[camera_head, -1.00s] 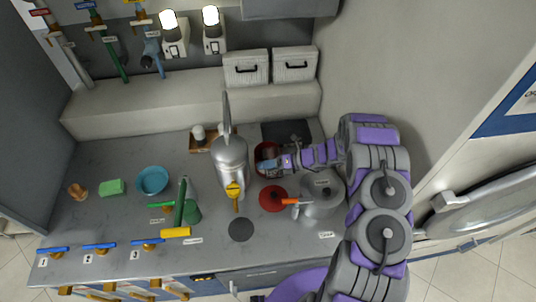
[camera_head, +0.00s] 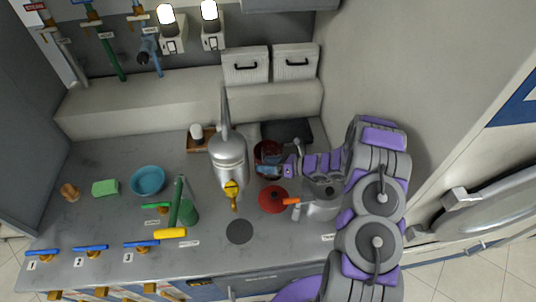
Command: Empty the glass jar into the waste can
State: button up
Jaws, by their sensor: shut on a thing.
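My gripper (camera_head: 268,168) is at the near side of a dark red, open round container (camera_head: 266,147), behind the red round lid on the counter. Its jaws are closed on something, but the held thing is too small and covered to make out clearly. I cannot tell whether it is the glass jar. No clear glass jar stands out elsewhere. The dark red container may be the waste can; no label on it is readable. Its contents are hidden.
A tall silver canister (camera_head: 229,155) with a yellow tap stands just left of my gripper. A red lid (camera_head: 273,199) and a steel pot (camera_head: 318,209) are in front. A blue bowl (camera_head: 148,180) and green sponge (camera_head: 105,187) lie left. The counter's front middle is mostly clear.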

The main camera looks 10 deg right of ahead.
aim_at(271, 162)
jog(key=shift+s+f+b, duration=0.15)
jog(key=shift+f+b, duration=0.2)
jog(key=shift+b, duration=0.05)
jog(key=shift+s+r+n+t+y+b, duration=0.3)
jog(key=shift+r+n+t+y+b, duration=0.2)
jog(key=shift+n+b, duration=0.5)
jog(key=shift+s+r+n+t+y+b, duration=0.2)
jog(key=shift+r+n+b, duration=0.15)
jog(key=shift+r+b, duration=0.25)
jog(key=shift+s+r+n+t+y+b, duration=0.15)
jog(key=shift+r+n+b, duration=0.2)
jog(key=shift+r+b, duration=0.25)
jog(key=shift+s+d+r+n+t+y+b, duration=0.1)
jog(key=shift+s+r+n+t+y+b, duration=0.15)
jog(key=shift+r+n+b, duration=0.5)
jog(key=shift+f+b, duration=0.2)
jog(key=shift+b, duration=0.1)
